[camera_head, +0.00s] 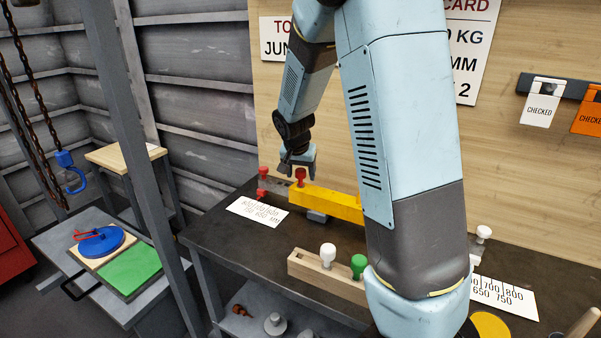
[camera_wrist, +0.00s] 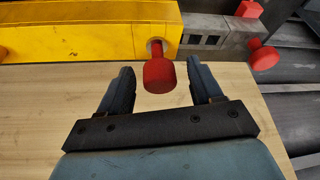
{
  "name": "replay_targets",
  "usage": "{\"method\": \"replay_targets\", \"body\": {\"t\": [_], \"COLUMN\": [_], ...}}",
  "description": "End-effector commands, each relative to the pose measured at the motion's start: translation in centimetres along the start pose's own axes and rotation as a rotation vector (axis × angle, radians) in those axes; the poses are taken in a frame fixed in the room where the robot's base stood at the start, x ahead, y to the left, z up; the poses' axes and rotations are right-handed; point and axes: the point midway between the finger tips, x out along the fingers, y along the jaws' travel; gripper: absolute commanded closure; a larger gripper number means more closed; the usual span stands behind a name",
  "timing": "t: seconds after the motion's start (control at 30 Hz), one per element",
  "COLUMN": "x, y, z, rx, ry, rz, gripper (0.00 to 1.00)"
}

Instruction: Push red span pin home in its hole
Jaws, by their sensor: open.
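The red span pin (camera_wrist: 159,76) stands part way out of a round hole near the end of the yellow beam (camera_wrist: 75,35). A short length of its shank shows between its head and the hole rim. In the head view the red pin (camera_head: 300,176) stands upright at the left end of the yellow beam (camera_head: 330,203). My gripper (camera_wrist: 160,67) is open, with one finger on each side of the pin head and a gap on both sides. My gripper also shows over the pin in the head view (camera_head: 298,160).
A grey block (camera_wrist: 205,36) adjoins the beam end, with another red knob (camera_wrist: 264,56) beside it. A wooden block (camera_head: 310,272) holding a white knob (camera_head: 328,252) and a green knob (camera_head: 358,264) stands nearer on the dark bench (camera_head: 230,245). A white label card (camera_head: 257,214) lies left.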

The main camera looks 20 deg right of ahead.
Motion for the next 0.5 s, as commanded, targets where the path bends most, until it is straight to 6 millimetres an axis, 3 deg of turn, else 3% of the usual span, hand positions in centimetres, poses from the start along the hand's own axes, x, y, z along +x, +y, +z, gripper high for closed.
{"method": "replay_targets", "body": {"t": [0.23, 0.5], "x": [-2.2, -7.1], "y": [-0.1, -0.1], "z": [-0.1, -0.1], "rx": [0.001, 0.0], "ry": [0.002, 0.002], "rz": [-0.003, -0.004], "gripper": [0.35, 0.35]}}
